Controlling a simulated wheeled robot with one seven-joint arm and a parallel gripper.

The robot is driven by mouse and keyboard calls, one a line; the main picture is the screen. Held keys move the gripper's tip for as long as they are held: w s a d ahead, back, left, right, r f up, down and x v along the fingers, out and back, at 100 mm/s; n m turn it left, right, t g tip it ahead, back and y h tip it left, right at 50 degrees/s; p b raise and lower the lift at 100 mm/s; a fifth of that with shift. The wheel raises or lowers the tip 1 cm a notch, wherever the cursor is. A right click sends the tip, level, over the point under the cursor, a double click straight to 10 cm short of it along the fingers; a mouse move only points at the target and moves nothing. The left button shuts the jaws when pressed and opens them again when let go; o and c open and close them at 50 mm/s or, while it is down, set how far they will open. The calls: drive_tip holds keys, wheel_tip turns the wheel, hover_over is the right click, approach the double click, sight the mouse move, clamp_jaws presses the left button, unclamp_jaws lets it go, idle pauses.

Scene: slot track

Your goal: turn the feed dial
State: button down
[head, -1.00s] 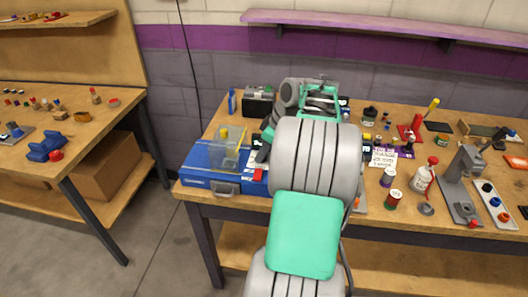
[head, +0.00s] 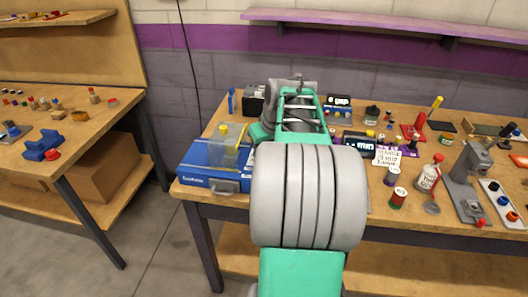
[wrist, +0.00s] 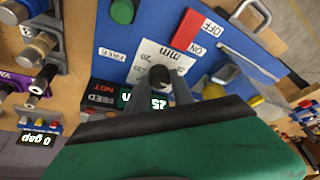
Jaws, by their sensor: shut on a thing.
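The feed dial is a dark round knob (wrist: 159,74) on a white scale plate (wrist: 146,58) with printed numbers, seen upside down in the wrist view. The plate is on a blue panel (wrist: 152,17). My gripper (wrist: 163,84) has its two grey fingers shut on the knob, one on each side. In the head view my arm hides the dial and the gripper.
A red switch (wrist: 188,29) marked ON and OFF and a green button (wrist: 123,11) are close to the dial. In the head view a blue case (head: 205,182) is at the bench's left end. Bottles and small tools crowd the bench to the right.

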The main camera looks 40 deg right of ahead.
drive_tip(key=shift+m, duration=0.3)
drive_tip(key=c, duration=1.1)
unclamp_jaws()
drive_tip(key=v, duration=0.8)
drive_tip(key=shift+a, duration=0.15)
drive_tip(key=shift+f, duration=0.1)
